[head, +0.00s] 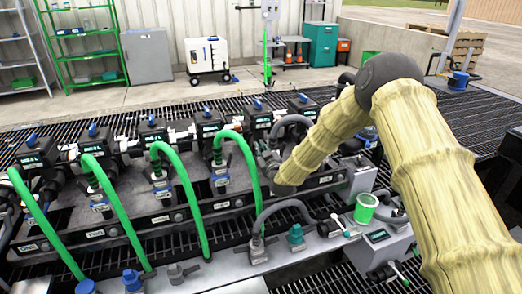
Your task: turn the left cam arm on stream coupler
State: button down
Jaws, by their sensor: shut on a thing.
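My arm in its yellow sleeve reaches down from the right to the manifold. Its wrist is low at the front of the row. My gripper (268,162) shows only as a small dark grey shape just left of the wrist, by the coupler under a grey hose (291,121). It is shut on what appears to be the left cam arm there. The fingertips, the cam arm and most of the stream coupler are too small or hidden behind my wrist, so the cam arm's angle cannot be told.
Several green hoses (116,214) arch over the manifold left of my arm. A front ledge holds a teal fitting (295,236), a green cup (366,208) and a grey box (384,246). Dark grating surrounds the manifold. Shelves (84,45) and a white cart (207,56) stand behind.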

jog(key=c, duration=1.5)
grip_release()
jog(key=shift+c, duration=0.2)
